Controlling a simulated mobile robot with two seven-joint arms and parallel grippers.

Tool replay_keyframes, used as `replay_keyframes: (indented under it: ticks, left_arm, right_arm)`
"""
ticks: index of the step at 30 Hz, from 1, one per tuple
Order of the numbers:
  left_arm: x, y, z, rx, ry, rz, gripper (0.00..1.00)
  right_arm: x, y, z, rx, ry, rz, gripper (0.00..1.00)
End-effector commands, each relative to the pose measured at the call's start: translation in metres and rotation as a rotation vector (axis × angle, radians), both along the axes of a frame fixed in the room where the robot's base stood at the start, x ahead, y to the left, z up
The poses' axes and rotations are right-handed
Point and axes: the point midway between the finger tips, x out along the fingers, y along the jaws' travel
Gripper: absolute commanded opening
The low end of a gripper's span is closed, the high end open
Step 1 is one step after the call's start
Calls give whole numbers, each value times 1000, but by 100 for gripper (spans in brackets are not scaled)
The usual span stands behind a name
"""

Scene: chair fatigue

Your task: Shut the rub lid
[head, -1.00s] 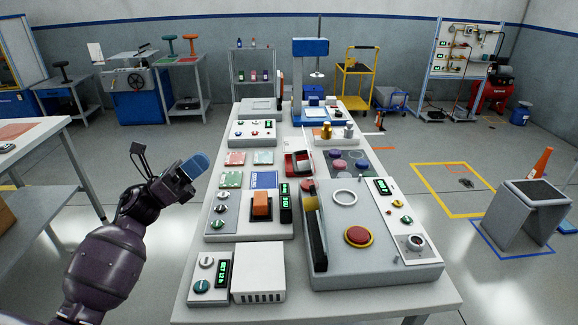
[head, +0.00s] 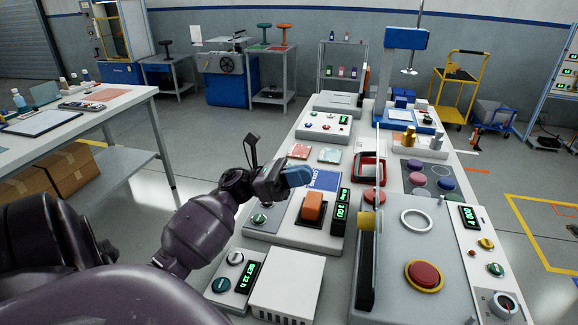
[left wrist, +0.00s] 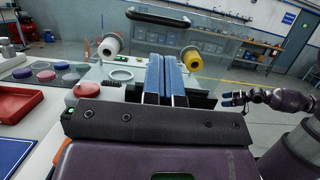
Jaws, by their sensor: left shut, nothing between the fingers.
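The grey rub machine (head: 395,290) stands at the front right of the bench in the head view, with a red button and a white ring on top. A clear lid (head: 378,175) stands upright at its left side, seen nearly edge-on, so it is open. In the left wrist view the clear lid (left wrist: 150,42) shows as a see-through panel with a dark handle, beyond my fingers. My left gripper (head: 297,176), with blue fingertips, is shut and empty, left of the lid and apart from it. Its fingers (left wrist: 163,78) show together in the left wrist view. My right gripper (left wrist: 236,98) shows small at the right there; its jaws are unclear.
A box with an orange rocker switch (head: 312,207) lies below my left gripper. A white box (head: 288,288) and a small dial box (head: 232,277) stand at the front. A red tray (head: 369,168) is behind. A side table (head: 90,120) stands left, with open floor between.

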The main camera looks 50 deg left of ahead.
Motion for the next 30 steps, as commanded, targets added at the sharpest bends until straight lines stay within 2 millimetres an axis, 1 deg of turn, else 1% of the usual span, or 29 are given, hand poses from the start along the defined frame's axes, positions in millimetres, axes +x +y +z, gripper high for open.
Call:
replay_keyframes:
  ticks: [1,9,15,23,30]
  left_arm:
    - [4,-7,6,-1,-4,-2,0]
    - [27,-44,23,-2,-3,-2,0]
    - [37,-61,29,-1,-1,0,0]
    - [42,-68,30,-1,1,1,0]
    - [42,-67,30,0,2,0,0]
  right_arm:
    - [1,0,4,-1,-4,1,84]
    - [2,-1,10,-1,-10,-1,84]
    - [0,-2,13,-1,-12,-3,84]
    - [-8,-2,7,1,9,-11,84]
    - [-8,-2,8,4,7,-11,84]
